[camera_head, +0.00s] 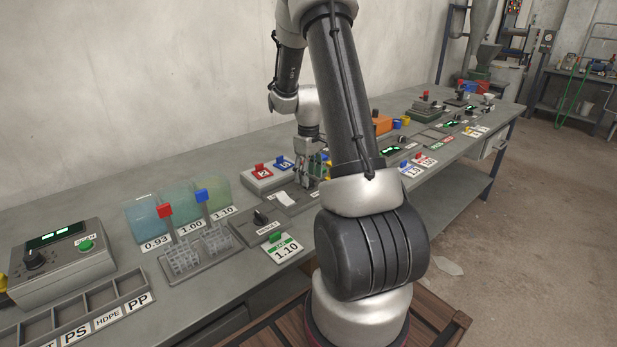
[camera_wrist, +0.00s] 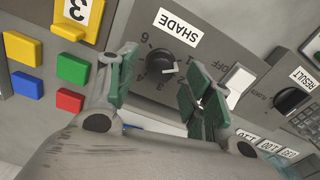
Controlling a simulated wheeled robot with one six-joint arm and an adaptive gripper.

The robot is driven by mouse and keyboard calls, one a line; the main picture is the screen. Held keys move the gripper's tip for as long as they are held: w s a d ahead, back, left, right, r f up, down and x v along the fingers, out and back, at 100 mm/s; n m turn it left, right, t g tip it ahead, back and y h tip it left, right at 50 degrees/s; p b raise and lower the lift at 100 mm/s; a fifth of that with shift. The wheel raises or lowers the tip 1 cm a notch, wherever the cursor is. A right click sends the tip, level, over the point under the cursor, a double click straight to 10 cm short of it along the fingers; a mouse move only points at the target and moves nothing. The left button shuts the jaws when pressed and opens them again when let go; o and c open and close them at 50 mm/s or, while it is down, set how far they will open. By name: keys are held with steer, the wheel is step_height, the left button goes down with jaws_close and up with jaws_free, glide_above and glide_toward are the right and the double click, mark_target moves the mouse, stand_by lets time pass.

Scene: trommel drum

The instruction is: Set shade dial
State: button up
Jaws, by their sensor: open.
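The shade dial is a round black knob (camera_wrist: 165,61) on a grey panel (camera_wrist: 212,45) under a SHADE label (camera_wrist: 176,27), with numbers around it and an OFF mark. A light mark shows on the knob's lower side; which number it points to is unclear. My gripper (camera_wrist: 164,84) is open in the wrist view, its green-padded fingers on either side of the knob's lower side, with nothing between them. I cannot tell whether they touch it. In the head view my gripper (camera_head: 312,172) is low over the bench; the dial is hidden there.
A RESULT knob (camera_wrist: 288,99) is right of the dial in the wrist view. Yellow, blue, green and red blocks (camera_wrist: 72,69) lie left. The bench (camera_head: 120,215) also carries wire baskets (camera_head: 183,258), coloured tanks (camera_head: 181,205) and a scan box (camera_head: 62,258).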

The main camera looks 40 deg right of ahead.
step_height(320, 180, up, 11)
steer(key=shift+f, duration=0.15)
stand_by(0.6)
steer(key=s+a+r+t, duration=0.1)
steer(key=s+a+r, duration=0.3)
steer(key=s, duration=0.4)
steer(key=s+a+r+m+t, duration=0.1)
steer(key=s+a+r+t, duration=0.1)
steer(key=s+a+r, duration=0.3)
steer(key=s+a+r+m+t, duration=0.1)
steer(key=s+a+r, duration=0.4)
steer(key=s+a, duration=0.3)
steer(key=s, duration=0.2)
steer(key=shift+s+a, duration=0.25)
steer(key=shift+s, duration=0.15)
